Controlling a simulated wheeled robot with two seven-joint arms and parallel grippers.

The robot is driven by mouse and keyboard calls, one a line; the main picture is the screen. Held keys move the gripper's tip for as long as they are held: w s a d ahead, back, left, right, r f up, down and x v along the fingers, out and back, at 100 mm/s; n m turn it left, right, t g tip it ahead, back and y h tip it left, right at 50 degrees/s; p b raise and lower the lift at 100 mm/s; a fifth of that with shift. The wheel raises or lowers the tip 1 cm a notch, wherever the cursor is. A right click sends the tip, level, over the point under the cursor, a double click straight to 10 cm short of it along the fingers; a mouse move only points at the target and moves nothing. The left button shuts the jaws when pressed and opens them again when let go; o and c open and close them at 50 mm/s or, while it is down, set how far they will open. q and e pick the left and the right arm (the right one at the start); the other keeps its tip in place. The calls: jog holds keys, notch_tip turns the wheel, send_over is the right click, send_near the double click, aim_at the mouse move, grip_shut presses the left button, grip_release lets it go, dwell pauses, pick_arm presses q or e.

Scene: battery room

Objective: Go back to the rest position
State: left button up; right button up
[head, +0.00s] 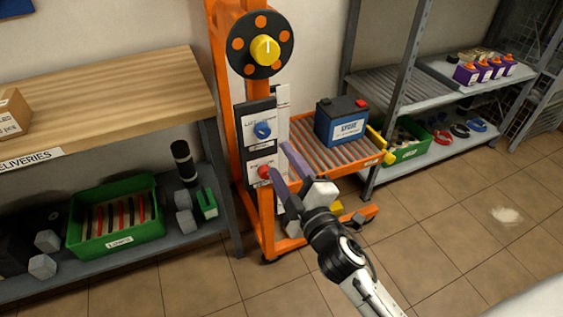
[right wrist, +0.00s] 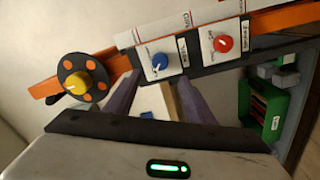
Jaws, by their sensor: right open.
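My right gripper (head: 276,167) reaches in from the lower right in the head view, in front of the orange lift cart's control panel. Its two purple-grey fingers are apart with nothing between them. In the right wrist view the fingers (right wrist: 152,100) point toward the panel, near the blue knob (right wrist: 160,60) and the red button (right wrist: 223,43). In the head view the blue knob (head: 262,130) is above the red button (head: 264,172), and one fingertip is close to the button; I cannot tell if it touches. My left gripper is not in view.
The orange cart (head: 222,100) carries a yellow knob on a dark disc (head: 265,50) and a blue battery (head: 341,124) on its roller deck. A wooden-topped bench (head: 110,95) stands left, metal shelving (head: 440,140) right. The tiled floor (head: 460,240) at lower right is mostly clear.

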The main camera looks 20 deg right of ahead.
pick_arm(q)
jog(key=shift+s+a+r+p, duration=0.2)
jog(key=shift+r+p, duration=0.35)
jog(key=shift+p, duration=0.55)
pick_arm(e)
jog(key=s+a+f+m+g+y, duration=0.2)
jog(key=s+f+m+g, duration=0.7)
jog(key=s+f, duration=1.3)
jog(key=shift+s+a+m, duration=0.65)
jog(key=shift+s+m, duration=0.25)
jog(key=shift+m, duration=0.2)
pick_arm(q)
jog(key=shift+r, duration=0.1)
